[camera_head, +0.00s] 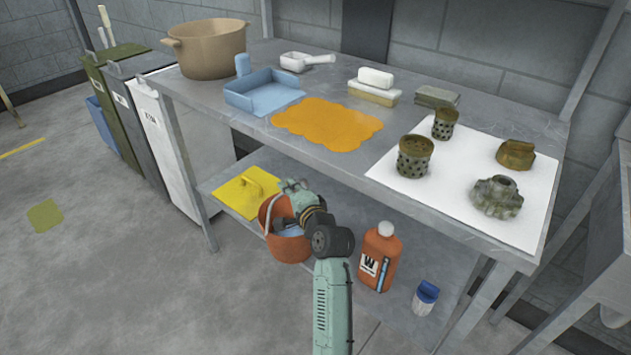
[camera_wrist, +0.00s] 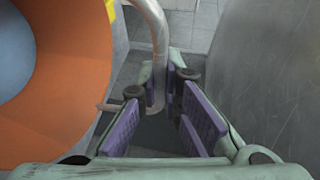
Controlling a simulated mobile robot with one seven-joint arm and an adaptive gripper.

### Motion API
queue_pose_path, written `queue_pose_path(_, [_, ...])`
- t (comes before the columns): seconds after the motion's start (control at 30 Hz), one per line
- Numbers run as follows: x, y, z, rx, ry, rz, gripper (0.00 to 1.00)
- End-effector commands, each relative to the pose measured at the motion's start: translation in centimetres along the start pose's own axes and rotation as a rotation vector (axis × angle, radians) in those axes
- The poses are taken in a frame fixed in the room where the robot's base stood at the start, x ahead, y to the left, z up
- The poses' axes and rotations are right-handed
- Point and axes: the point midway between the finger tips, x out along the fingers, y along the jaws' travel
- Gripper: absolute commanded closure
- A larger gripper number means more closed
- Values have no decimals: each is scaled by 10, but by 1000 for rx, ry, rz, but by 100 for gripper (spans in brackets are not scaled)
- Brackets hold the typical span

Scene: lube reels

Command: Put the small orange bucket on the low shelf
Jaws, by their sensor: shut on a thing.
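The small orange bucket (camera_head: 287,246) is at the height of the low shelf (camera_head: 345,275), at its front left part. It has a pale handle, and something blue shows inside it. My gripper (camera_head: 292,190) is at the bucket's upper rim. In the wrist view my gripper (camera_wrist: 167,90) is shut on the bucket's curved handle (camera_wrist: 157,40), which runs between the purple finger pads. The bucket's orange inner wall (camera_wrist: 70,85) fills the left of that view. I cannot tell whether its base rests on the shelf.
A yellow dustpan-like piece (camera_head: 243,195) lies left of the bucket. An orange bottle (camera_head: 379,258) and a blue-capped container (camera_head: 425,298) stand to the right. The worktop (camera_head: 235,125) overhangs the shelf. Bins (camera_head: 165,135) stand at the left.

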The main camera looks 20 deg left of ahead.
Motion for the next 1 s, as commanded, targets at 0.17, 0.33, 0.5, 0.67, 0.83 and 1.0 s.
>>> queue_pose_path(0.17, [18,-5,-44,0,5,-6,100])
queue_pose_path(0.33, [32,-4,-75,1,4,-5,100])
queue_pose_path(0.5, [40,-3,-89,-1,2,-5,100])
queue_pose_path(0.67, [42,-3,-94,-1,3,-6,100])
queue_pose_path(0.83, [46,5,-99,1,1,-3,100])
queue_pose_path(1.0, [48,18,-97,1,2,-4,100])
